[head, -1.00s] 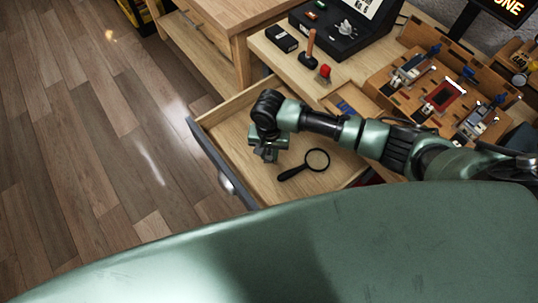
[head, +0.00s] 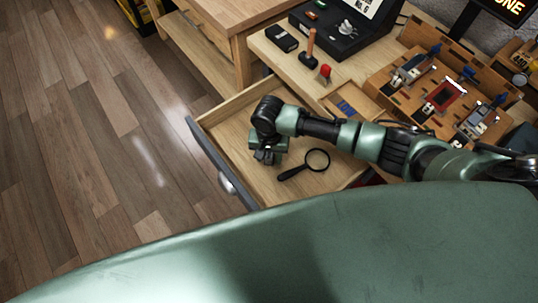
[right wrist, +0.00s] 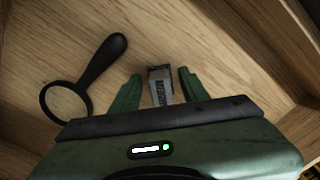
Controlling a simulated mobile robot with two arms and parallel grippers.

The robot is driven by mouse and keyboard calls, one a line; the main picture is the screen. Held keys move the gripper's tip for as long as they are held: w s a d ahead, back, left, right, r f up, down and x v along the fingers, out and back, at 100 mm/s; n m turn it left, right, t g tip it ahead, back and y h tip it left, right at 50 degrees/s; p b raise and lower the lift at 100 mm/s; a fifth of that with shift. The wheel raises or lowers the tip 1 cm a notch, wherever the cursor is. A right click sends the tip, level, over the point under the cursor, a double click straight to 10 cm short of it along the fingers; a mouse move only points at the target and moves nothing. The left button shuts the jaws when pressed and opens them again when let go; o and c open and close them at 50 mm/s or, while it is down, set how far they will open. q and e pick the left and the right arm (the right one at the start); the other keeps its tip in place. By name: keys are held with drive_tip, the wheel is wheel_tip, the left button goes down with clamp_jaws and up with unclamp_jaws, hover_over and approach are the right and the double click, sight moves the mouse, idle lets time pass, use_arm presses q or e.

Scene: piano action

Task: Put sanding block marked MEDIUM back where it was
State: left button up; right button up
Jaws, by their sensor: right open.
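A small grey block with dark lettering (right wrist: 160,86) lies on the wooden floor of the open drawer (head: 232,129). The lettering is too small to read, so I cannot tell for sure that it says MEDIUM. My right gripper (right wrist: 158,80) is open, with one green finger on each side of the block and a gap to each. In the head view the right gripper (head: 267,156) is low inside the drawer and mostly hides the block. My left gripper is not in view.
A black magnifying glass (head: 301,167) lies in the drawer close beside the gripper. The drawer front (head: 213,160) and side walls bound the space. Above is a bench with a wooden-handled tool (head: 310,47), a red-topped item (head: 324,73) and a wooden rack (head: 415,110).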

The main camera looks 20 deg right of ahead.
sight(269, 156)
wheel_tip(269, 156, up, 12)
drive_tip(key=shift+r+p, duration=0.15)
drive_tip(key=shift+p, duration=0.3)
